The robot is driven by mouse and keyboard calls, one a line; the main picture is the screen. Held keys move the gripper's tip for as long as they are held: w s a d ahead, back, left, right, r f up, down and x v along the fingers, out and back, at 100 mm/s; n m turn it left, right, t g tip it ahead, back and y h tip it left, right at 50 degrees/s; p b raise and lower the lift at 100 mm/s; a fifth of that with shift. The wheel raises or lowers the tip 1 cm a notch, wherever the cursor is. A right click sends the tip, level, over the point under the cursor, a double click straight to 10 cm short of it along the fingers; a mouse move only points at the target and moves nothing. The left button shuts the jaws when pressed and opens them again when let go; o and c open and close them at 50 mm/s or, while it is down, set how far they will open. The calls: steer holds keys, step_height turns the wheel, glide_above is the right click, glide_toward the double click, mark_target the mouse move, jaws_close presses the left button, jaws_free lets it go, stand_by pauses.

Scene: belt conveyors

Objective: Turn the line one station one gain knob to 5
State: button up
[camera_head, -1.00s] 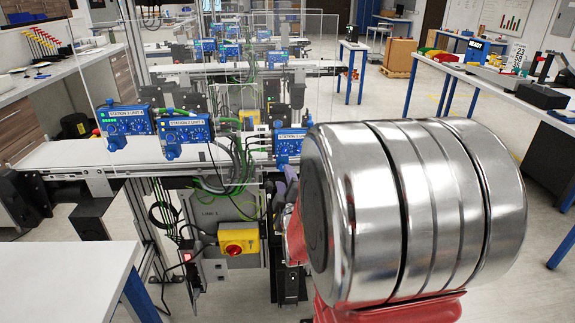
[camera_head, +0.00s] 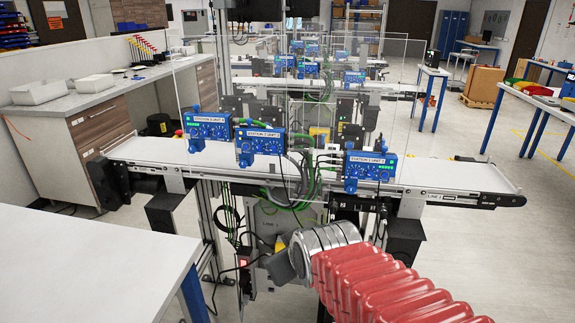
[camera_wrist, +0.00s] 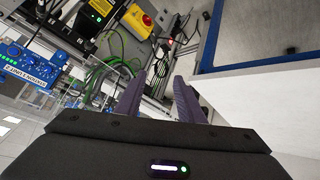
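The front belt conveyor (camera_head: 330,177) bears three blue control units. The left unit (camera_head: 207,127) and middle unit (camera_head: 259,142) sit close together. The right unit (camera_head: 369,166) stands apart, and its label seems to begin with "STATION 1". The labels, knobs and dial settings are too small to read surely. In the wrist view a blue unit (camera_wrist: 28,58) with small knobs shows tilted at the left edge. My gripper (camera_wrist: 158,82) is open and empty, its two dark fingers apart and away from that unit. In the head view my arm hides the fingers.
A grey cabinet (camera_head: 265,222) marked as a line box stands below the conveyor. A yellow-and-red switch (camera_wrist: 138,19) and loose green cables (camera_wrist: 118,50) are near my fingers. A white table (camera_head: 95,265) fills the front left. Open floor (camera_head: 490,250) lies at the right.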

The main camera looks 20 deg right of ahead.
steer(key=s+a+m+g, duration=0.1)
steer(key=s+a, duration=0.2)
steer(key=s, duration=0.2)
steer(key=s+a+m+g+y, duration=0.1)
steer(key=s+a+g, duration=0.1)
steer(key=s, duration=0.4)
steer(key=shift+a+r, duration=0.15)
steer(key=shift+a, duration=0.35)
steer(key=shift+d, duration=0.1)
steer(key=shift+c, duration=0.5)
